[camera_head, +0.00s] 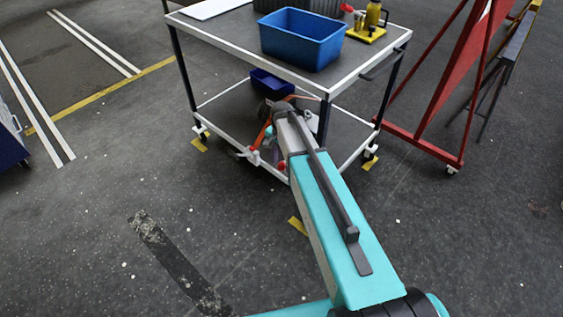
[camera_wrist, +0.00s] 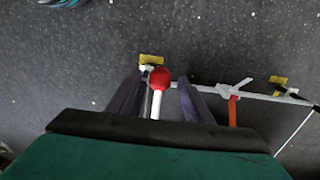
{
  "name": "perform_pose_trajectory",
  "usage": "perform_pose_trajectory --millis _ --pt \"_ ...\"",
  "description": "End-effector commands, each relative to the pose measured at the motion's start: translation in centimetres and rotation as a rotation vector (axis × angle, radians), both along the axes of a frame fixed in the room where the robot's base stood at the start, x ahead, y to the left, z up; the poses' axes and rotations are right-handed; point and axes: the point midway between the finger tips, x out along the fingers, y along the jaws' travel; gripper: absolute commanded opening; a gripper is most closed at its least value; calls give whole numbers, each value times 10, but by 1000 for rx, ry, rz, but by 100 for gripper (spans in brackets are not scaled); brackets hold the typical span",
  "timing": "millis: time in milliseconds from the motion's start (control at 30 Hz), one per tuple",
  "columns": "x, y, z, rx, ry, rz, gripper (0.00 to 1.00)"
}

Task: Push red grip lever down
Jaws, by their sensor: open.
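A red ball knob (camera_wrist: 160,77) on a white stem (camera_wrist: 156,105) shows in the wrist view, and I take it for the red grip lever. My gripper (camera_wrist: 160,80) is open, with one dark finger on each side of the knob and stem. The picture does not show whether the fingers touch them.
The cart (camera_head: 350,76) carries a large blue bin (camera_head: 302,42) on top and a small blue bin (camera_head: 271,84) below. An orange bar (camera_wrist: 233,112) with a white end piece (camera_wrist: 236,88) is right of the gripper. A red frame (camera_head: 430,100) stands at right.

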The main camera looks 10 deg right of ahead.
Motion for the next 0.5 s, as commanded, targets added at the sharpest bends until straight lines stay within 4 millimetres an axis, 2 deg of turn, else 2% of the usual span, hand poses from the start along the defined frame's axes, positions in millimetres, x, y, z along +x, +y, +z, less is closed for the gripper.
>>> perform_pose_trajectory --millis 400,500 --pt "0 0 -5 0 0 0 47" --pt "0 0 -5 0 0 0 30"
